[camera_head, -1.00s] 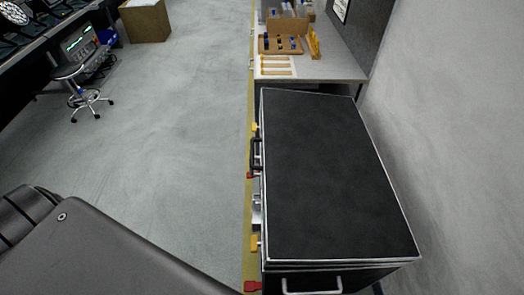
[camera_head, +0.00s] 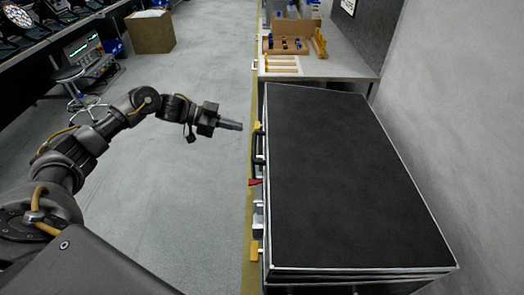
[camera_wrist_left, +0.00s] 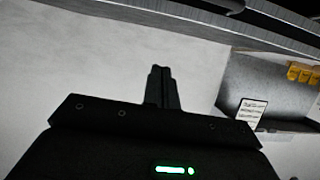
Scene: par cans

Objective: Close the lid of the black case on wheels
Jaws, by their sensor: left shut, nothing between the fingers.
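The black case (camera_head: 350,180) fills the right of the head view, its flat black lid edged in silver metal. The lid lies down over the body; I cannot tell whether a thin gap is left along the rim. The handle and latches show on its left side. My right gripper is out of view.
A workbench (camera_head: 345,65) with a wooden tray and small parts stands behind the case. A grey wall (camera_head: 460,120) runs along the right. Open floor (camera_head: 190,190) lies left of the case, with a stool (camera_head: 75,85) and a cardboard box (camera_head: 150,32) farther back.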

